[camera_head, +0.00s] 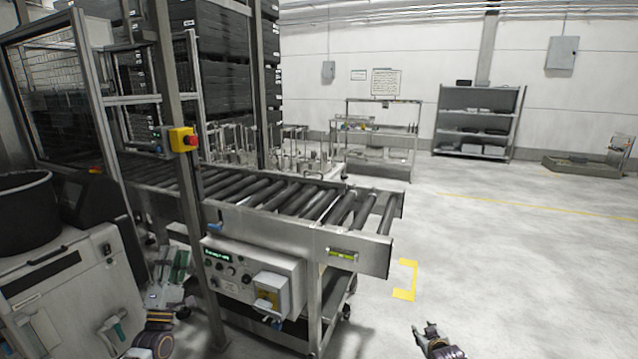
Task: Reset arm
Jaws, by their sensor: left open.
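My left gripper (171,266) is low at the left, between the grey cabinet and the post of the conveyor frame. Its fingers point away from me and stand apart, with nothing seen between them. My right gripper (424,328) is at the bottom edge, right of the conveyor and over the bare floor. Its two fingertips are apart and it looks empty. The roller conveyor (355,247) lies between the two grippers, with a control panel (240,272) on its near side.
A yellow box with a red stop button (183,140) is on the post. A grey cabinet (70,300) with a black pot (25,212) stands at the left. A shelf rack (478,122) stands by the back wall.

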